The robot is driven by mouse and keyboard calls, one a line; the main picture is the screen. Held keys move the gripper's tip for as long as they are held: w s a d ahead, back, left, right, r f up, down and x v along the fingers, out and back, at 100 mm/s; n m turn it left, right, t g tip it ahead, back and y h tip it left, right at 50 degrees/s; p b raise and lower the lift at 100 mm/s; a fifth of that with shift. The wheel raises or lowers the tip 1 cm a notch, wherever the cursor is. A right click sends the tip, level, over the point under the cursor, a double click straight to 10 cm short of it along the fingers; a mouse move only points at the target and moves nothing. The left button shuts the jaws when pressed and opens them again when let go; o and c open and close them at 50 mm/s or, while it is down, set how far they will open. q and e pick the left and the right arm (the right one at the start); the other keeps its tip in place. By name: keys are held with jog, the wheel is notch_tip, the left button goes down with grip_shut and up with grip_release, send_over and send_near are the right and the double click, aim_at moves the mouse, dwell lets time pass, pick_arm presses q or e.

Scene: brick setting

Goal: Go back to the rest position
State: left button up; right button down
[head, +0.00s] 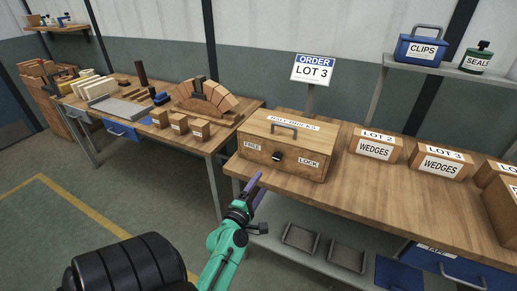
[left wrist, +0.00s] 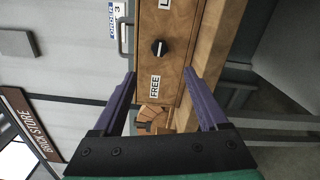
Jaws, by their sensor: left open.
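My left gripper (head: 254,190) is on a green arm with purple fingers, low in front of the near bench's edge. It is open and empty in the left wrist view (left wrist: 158,88), its two fingers apart. Beyond the fingers is a wooden box labelled HALF BRICKS (head: 285,148), with a handle on its lid, which looks closed. A black knob (head: 278,157) sits on its front between the words FREE and LOCK. The box front also fills the middle of the left wrist view (left wrist: 158,79). The fingers appear apart from the box. My right gripper is not in view.
The near bench (head: 355,190) holds boxes labelled LOT 2 WEDGES (head: 376,145) and LOT 3 WEDGES (head: 440,162). An ORDER LOT 3 sign (head: 312,70) stands behind. A second bench at left holds a brick arch (head: 204,97) and blocks. Open floor (head: 130,190) lies at left.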

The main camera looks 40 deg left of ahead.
pick_arm(q)
jog(key=s+d+f+m+g+h, duration=0.2)
jog(key=d+f+m, duration=0.2)
jog(key=f, duration=0.5)
jog(key=s+d+f+m+g+h, duration=0.2)
jog(key=d+f+m+g, duration=0.15)
jog(key=f, duration=0.65)
jog(key=s+d+f+m+g+h, duration=0.15)
jog(key=d+f+m, duration=0.3)
jog(key=f, duration=0.45)
jog(key=s+d+f+m+g+h, duration=0.1)
jog(key=s+d+f+m+g, duration=0.25)
jog(key=s+f+m, duration=0.55)
jog(key=s+a+f+m+g, duration=0.1)
jog(key=s+f+m+g, duration=0.1)
jog(key=s, duration=0.7)
jog(key=s+a+f+m+g, duration=0.1)
jog(key=s+f+m+g, duration=0.2)
jog(key=s, duration=0.6)
notch_tip(320, 180, down, 2)
jog(key=shift+a+f+m+y, duration=0.25)
jog(key=shift+m+y, duration=0.1)
jog(key=shift+m, duration=0.05)
jog(key=shift+g, duration=0.25)
